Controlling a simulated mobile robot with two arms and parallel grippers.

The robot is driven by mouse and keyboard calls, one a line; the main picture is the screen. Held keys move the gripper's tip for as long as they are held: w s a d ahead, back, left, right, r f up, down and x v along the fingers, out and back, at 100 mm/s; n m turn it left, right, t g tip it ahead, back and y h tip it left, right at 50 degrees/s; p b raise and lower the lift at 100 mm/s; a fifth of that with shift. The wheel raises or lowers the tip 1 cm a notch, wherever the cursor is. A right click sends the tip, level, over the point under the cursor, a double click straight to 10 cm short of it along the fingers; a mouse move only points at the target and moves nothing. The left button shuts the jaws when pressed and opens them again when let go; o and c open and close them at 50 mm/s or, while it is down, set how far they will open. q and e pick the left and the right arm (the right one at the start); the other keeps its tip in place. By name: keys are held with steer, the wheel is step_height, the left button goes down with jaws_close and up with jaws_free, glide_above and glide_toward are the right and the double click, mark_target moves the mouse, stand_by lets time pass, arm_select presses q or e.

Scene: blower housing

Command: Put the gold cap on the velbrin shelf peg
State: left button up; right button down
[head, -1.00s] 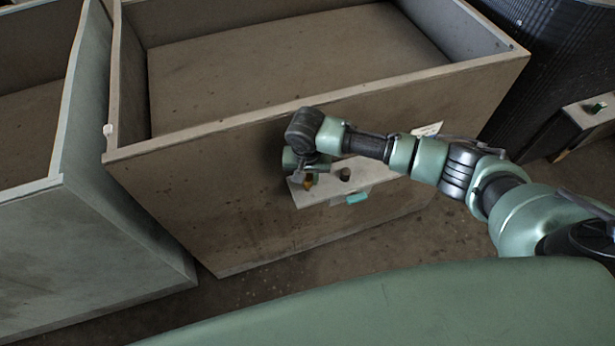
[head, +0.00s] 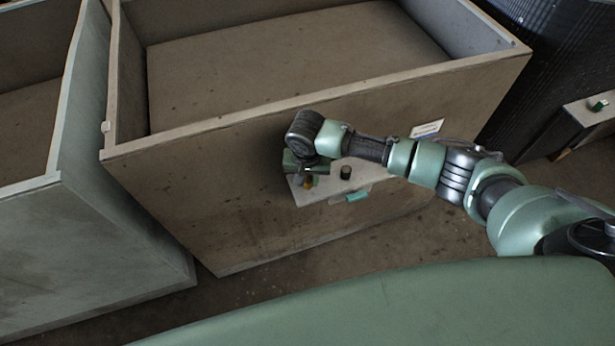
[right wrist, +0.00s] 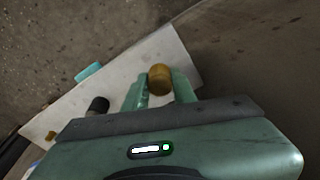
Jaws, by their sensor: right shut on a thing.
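The gold cap (right wrist: 160,78) is held between the fingertips of my right gripper (right wrist: 159,87). In the head view the gold cap (head: 309,184) is a small spot below my right gripper (head: 306,181), over the left end of a pale shelf (head: 322,193) on the front wall of a large bin. The same shelf (right wrist: 150,62) lies beneath the cap in the right wrist view. A dark short cylinder (head: 345,172) stands on the shelf to the right. Whether the cap touches the shelf or a peg is hidden. My left gripper is not in view.
A teal tag (head: 357,197) hangs at the shelf's front edge. A white label (head: 427,128) is on the bin wall. Another bin (head: 90,255) stands at the left. A separate pale ledge (head: 588,112) with a green-topped piece (head: 599,106) is at the far right.

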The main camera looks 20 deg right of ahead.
steer(key=shift+f, duration=0.5)
steer(key=c, duration=1.1)
jaws_free()
steer(key=shift+o, duration=0.2)
steer(key=r, duration=0.5)
steer(key=s+r, duration=0.1)
steer(key=r, duration=0.1)
steer(key=shift+a+r+b, duration=0.15)
steer(key=shift+r+b, duration=0.15)
steer(key=shift+r, duration=0.1)
